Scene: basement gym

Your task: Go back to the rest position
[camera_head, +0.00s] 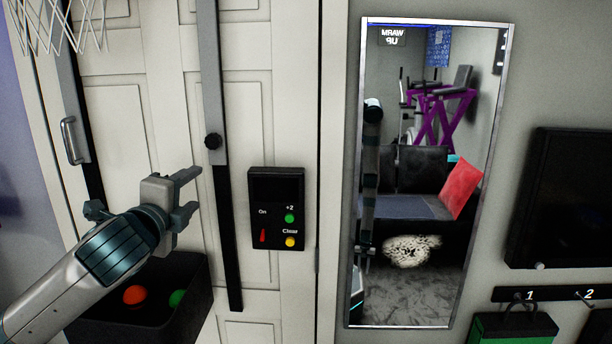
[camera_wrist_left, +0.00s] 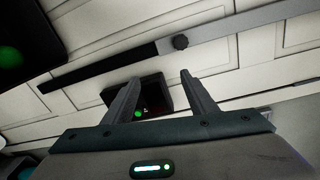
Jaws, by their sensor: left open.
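My left gripper (camera_head: 188,194) is raised in front of the white door, to the left of a black control box. Its two fingers are apart with nothing between them. In the left wrist view the open fingers (camera_wrist_left: 160,95) point toward the door, and the control box (camera_wrist_left: 152,92) shows beyond them. The gripper is apart from the box. My right gripper is not in view.
A black bin (camera_head: 190,318) with an orange ball (camera_head: 134,295) and a green ball (camera_head: 177,298) is below my left arm. A mirror (camera_head: 355,200) hangs right of the door. A green bag (camera_head: 512,328) hangs from a numbered hook rail at lower right. A net (camera_head: 60,25) hangs upper left.

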